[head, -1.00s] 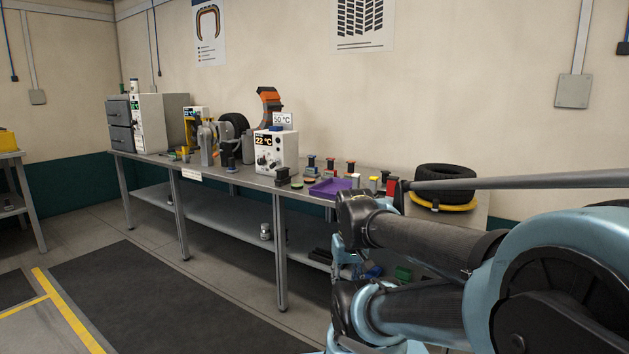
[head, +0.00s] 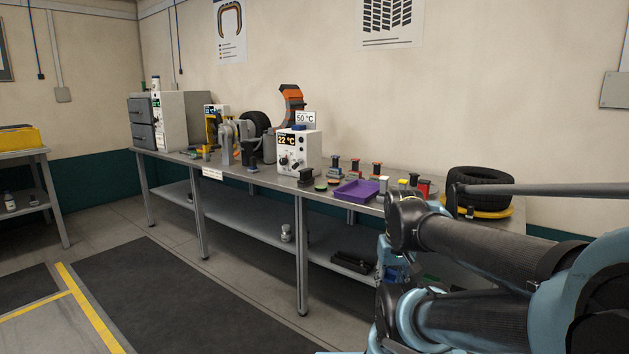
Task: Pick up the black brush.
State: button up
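Several small black-handled pieces stand on the long grey workbench (head: 230,174), to the right of the white control box (head: 299,152). One all-dark piece (head: 306,177) stands just in front of the box and may be the black brush, but it is too small to tell. My arm fills the lower right of the head view and hides the bench's right front. I cannot make out my gripper's fingers.
A purple tray (head: 357,190) lies near the bench's front edge. A tyre (head: 480,180) sits on a yellow ring at the right. An orange and black clamp (head: 291,102) rises behind the box. Floor in front of the bench is clear.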

aim_at(305, 180)
jog(key=i, duration=0.85)
jog(key=u, duration=0.05)
